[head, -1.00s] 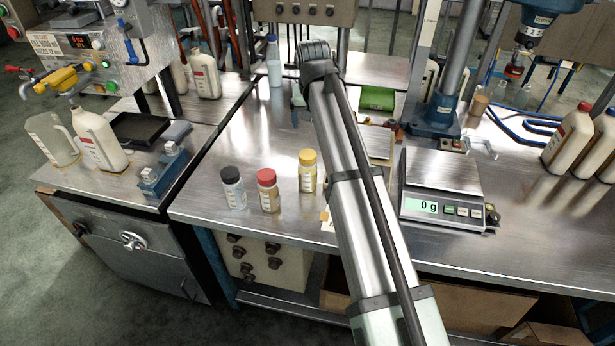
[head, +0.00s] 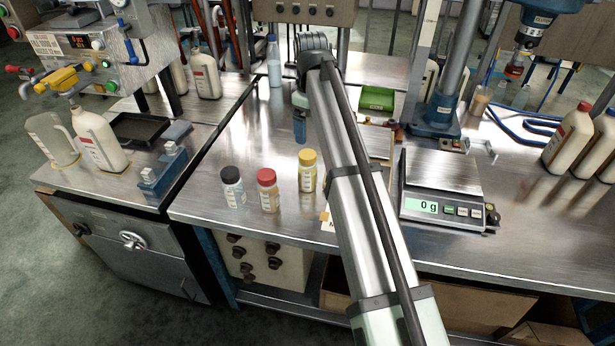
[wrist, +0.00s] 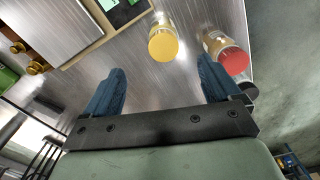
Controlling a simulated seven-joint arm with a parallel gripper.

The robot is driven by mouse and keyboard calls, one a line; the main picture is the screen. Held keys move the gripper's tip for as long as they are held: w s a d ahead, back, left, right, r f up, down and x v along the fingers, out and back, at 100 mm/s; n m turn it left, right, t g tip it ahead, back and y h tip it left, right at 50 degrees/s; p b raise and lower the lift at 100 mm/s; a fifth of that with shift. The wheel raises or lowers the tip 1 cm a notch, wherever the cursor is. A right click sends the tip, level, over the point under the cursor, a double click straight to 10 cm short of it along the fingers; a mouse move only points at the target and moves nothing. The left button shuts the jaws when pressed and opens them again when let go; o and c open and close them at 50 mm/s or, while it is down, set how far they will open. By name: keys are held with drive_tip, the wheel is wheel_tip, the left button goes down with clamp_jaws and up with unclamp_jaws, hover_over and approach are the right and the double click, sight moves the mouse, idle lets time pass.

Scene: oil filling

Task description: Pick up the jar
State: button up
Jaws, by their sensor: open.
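Three small jars stand upright in a row on the steel bench: a black-capped jar (head: 233,188), a red-capped jar (head: 268,191) and a yellow-capped jar (head: 307,172). My gripper (head: 300,128) is behind the yellow-capped jar in the head view, partly hidden by my arm. In the wrist view my gripper (wrist: 158,82) has its two blue fingers wide apart with nothing between them. Beyond the fingers are the yellow-capped jar (wrist: 162,42) and the red-capped jar (wrist: 228,55). The black-capped jar (wrist: 248,88) shows only partly beside the right finger.
A scale (head: 442,190) reading 0 g stands right of my arm. A green box (head: 377,98) lies farther back. White bottles (head: 568,138) stand at the right, and a tall bottle (head: 274,62) at the back. The bench left of my gripper is clear.

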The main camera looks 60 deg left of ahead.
sight(310, 154)
wheel_tip(310, 154, down, 8)
drive_tip(key=shift+s+a+f, duration=0.1)
drive_tip(key=shift+s+f, duration=0.1)
drive_tip(key=shift+f, duration=1.15)
drive_tip(key=shift+s+f, duration=0.15)
drive_tip(key=shift+f, duration=1.2)
drive_tip(key=c, duration=1.6)
drive_tip(key=shift+o, duration=0.2)
drive_tip(key=shift+r, duration=0.1)
